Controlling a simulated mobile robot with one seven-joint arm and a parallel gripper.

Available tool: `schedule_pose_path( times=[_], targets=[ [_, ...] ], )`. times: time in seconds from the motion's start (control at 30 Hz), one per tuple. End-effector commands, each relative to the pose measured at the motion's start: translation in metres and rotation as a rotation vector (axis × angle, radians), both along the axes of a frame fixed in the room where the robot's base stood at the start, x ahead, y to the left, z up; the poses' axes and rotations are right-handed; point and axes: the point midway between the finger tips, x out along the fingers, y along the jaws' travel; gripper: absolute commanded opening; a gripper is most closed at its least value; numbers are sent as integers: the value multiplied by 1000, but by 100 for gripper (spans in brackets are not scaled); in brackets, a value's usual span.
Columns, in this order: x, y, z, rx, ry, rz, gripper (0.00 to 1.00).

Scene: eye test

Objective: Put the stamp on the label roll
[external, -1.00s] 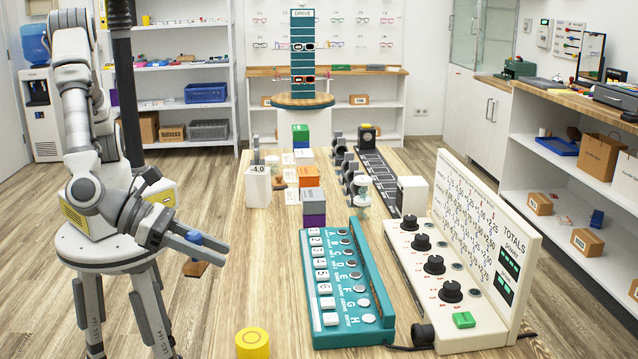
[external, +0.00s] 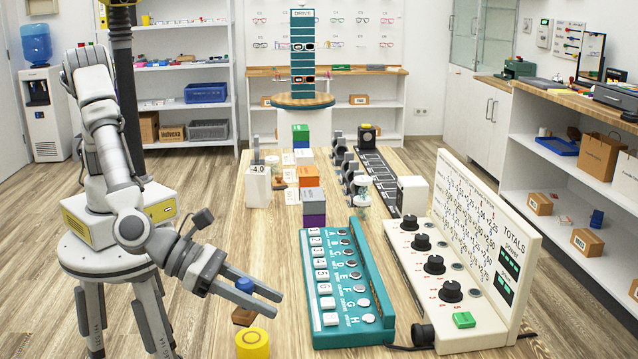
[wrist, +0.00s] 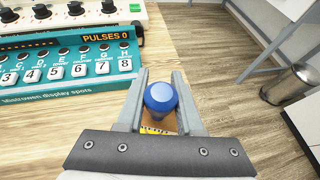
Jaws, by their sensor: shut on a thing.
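The stamp has a round blue knob (external: 244,285) and a brown wooden base. My gripper (external: 276,306) is shut on the stamp, with the knob above the fingers and the base below them. In the wrist view the blue knob (wrist: 160,97) sits between the two grey fingers and hides much of the base. The label roll (external: 252,343) is a yellow ring-like cylinder at the near left of the table. The stamp is above and just behind it, apparently apart from it. A small yellow strip shows under the stamp in the wrist view; I cannot tell what it belongs to.
A teal keyed panel (external: 345,280) stands right of my gripper, with a cream dial console (external: 445,285) beyond it. Grey, purple and orange blocks (external: 309,177) stand farther back. The wood table around the label roll is mostly clear.

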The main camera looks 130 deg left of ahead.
Motion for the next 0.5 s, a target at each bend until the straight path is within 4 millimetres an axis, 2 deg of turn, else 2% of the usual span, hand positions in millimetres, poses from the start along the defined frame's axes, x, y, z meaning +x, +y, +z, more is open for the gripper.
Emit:
schedule_pose_path(
  times=[0.17, 0.37, 0.5],
  targets=[
    [3, 3, -11, 1, 2, -2, 0],
    [2, 3, -41, 1, 2, -2, 0],
    [3, 3, -42, -1, -1, 0, 0]
  ],
)
